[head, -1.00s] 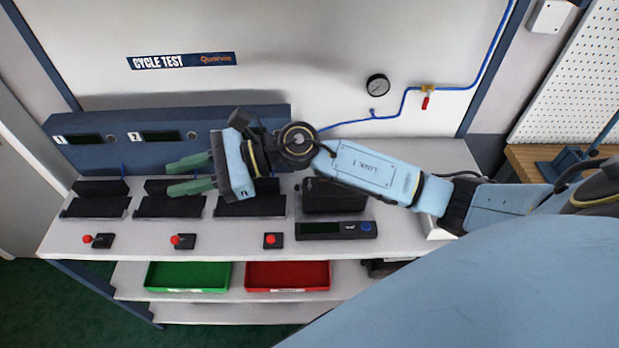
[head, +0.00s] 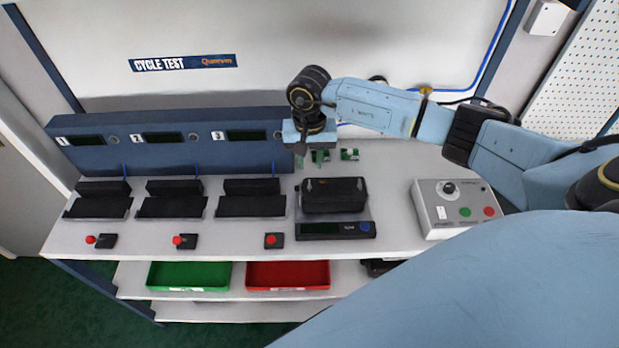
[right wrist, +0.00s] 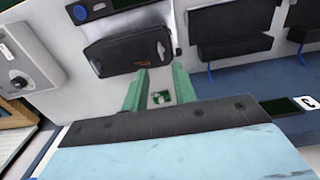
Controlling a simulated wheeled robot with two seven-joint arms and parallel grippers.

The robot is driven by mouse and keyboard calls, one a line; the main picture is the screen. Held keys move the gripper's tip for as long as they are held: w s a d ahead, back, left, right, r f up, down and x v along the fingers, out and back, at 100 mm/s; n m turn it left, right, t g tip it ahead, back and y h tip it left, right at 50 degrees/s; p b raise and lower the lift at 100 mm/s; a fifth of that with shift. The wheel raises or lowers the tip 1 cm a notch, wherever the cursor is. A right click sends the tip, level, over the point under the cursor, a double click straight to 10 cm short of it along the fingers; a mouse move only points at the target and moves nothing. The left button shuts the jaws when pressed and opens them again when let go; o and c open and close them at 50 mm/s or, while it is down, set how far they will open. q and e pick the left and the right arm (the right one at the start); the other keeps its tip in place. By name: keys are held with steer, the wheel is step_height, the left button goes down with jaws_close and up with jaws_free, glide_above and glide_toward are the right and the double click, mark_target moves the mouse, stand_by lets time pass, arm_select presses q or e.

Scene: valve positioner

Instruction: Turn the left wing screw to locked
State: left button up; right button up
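A black positioner unit (head: 335,197) sits on the bench behind a small display box. Two small light marks on its top look like wing screws, the left one (head: 309,187) and the right one (head: 358,185); their turned positions are too small to read. The unit also shows in the right wrist view (right wrist: 128,50). My right gripper (head: 314,160) hangs behind the unit, pointing down, with its green fingers apart. In the right wrist view the open gripper (right wrist: 160,80) has nothing held between its fingers, and the unit lies just beyond the fingertips. My left gripper is out of view.
Small green pieces (head: 349,155) lie on the bench behind the unit. Several black cradles, such as one (head: 251,206), stand to the left below the blue panel (head: 190,152). A grey control box (head: 455,210) stands to the right. Clear bench lies between unit and box.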

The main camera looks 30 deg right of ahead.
mark_target(309, 185)
step_height(309, 185, down, 8)
steer(key=shift+f+p, duration=0.1)
steer(key=shift+p, duration=0.35)
jaws_close()
